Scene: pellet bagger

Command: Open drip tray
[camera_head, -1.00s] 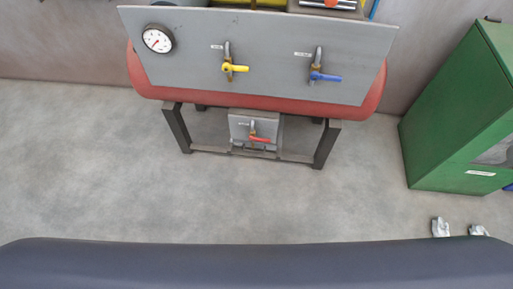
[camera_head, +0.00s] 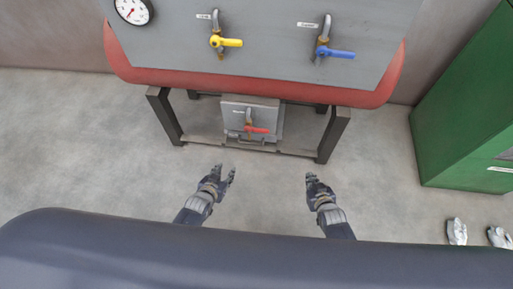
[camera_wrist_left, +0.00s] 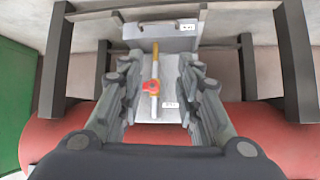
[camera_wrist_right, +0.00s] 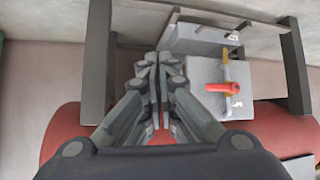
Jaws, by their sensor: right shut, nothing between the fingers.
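The drip tray is a grey metal box (camera_head: 235,110) low under the red vessel, between the dark stand legs. A valve with a red lever (camera_head: 258,129) is on its front, and a low bar runs along its bottom. My left gripper (camera_head: 225,171) is open and empty, in front of the tray and a little left. In the left wrist view its fingers flank the tray front, with the red lever (camera_wrist_left: 153,87) showing between them, apart from it. My right gripper (camera_head: 309,178) is shut and empty, in front and to the right. The right wrist view shows the tray (camera_wrist_right: 203,75) beside its fingers.
The grey panel (camera_head: 270,45) above carries a gauge (camera_head: 133,10), a yellow lever (camera_head: 226,42) and a blue lever (camera_head: 335,53). Dark stand legs (camera_head: 334,135) flank the tray. A green cabinet (camera_head: 465,110) stands right. The floor between my grippers and the stand is clear.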

